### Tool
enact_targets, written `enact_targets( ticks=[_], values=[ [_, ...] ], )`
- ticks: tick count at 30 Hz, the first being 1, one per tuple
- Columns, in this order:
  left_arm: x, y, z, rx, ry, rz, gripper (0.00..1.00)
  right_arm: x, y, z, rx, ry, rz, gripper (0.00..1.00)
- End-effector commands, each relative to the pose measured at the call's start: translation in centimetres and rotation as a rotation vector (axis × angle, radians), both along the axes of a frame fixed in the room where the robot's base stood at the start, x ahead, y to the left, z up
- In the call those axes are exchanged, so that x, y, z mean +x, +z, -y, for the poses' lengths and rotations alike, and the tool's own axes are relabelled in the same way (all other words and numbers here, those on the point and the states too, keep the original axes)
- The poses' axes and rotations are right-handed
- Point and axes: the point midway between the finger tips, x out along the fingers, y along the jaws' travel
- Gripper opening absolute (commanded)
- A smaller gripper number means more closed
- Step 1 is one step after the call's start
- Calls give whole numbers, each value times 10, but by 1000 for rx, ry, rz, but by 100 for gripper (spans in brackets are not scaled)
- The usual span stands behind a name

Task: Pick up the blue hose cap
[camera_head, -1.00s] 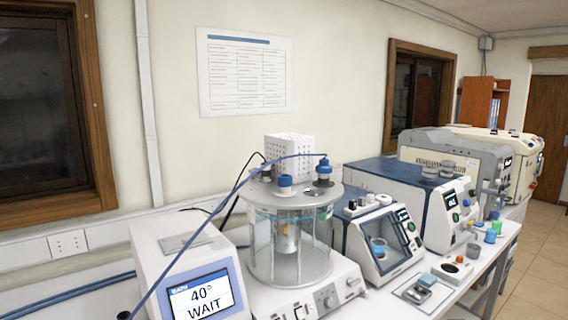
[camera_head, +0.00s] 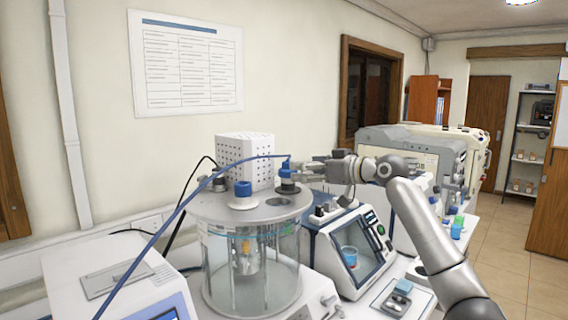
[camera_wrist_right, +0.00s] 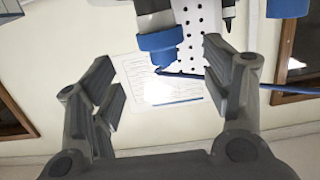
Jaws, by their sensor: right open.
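In the right wrist view, which looks upside down, the cap (camera_wrist_right: 161,40) appears at the top centre, ahead of the spread fingers. My right gripper (camera_head: 300,173) is beside the cap on its right, open and empty. Its fingers (camera_wrist_right: 163,80) show a gap between them with no visible contact on the cap. My left gripper is out of view.
A white perforated box (camera_head: 244,160) rises behind. The hose arcs over the lid's left side.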

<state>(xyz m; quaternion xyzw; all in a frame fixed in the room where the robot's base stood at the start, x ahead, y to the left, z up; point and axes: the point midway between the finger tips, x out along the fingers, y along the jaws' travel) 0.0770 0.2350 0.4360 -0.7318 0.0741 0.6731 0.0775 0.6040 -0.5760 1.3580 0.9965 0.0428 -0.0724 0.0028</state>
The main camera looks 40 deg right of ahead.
Motion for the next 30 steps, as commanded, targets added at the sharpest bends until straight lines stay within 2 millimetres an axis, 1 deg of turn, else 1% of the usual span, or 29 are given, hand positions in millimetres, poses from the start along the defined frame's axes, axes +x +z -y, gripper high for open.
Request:
enact_targets(
  ticks=[1, 5, 8, 14, 18, 21, 29, 30],
  values=[
    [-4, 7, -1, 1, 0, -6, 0, 7, 2, -1, 2, 2, 0, 72],
    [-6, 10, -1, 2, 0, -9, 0, 16, -2, -2, 0, 0, -1, 72],
    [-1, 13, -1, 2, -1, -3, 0, 20, -3, -3, 0, 0, -2, 72],
    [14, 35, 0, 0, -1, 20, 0, 41, -6, -7, 2, 1, -2, 72],
    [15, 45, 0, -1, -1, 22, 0, 58, -10, -9, 4, 0, -1, 72],
    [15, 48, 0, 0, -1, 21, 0, 65, -12, -9, 1, 0, -1, 72],
    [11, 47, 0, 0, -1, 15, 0, 68, -15, -10, -1, -1, -1, 72],
    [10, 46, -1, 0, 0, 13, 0, 68, -15, -10, -1, -1, -1, 71]
  ],
)
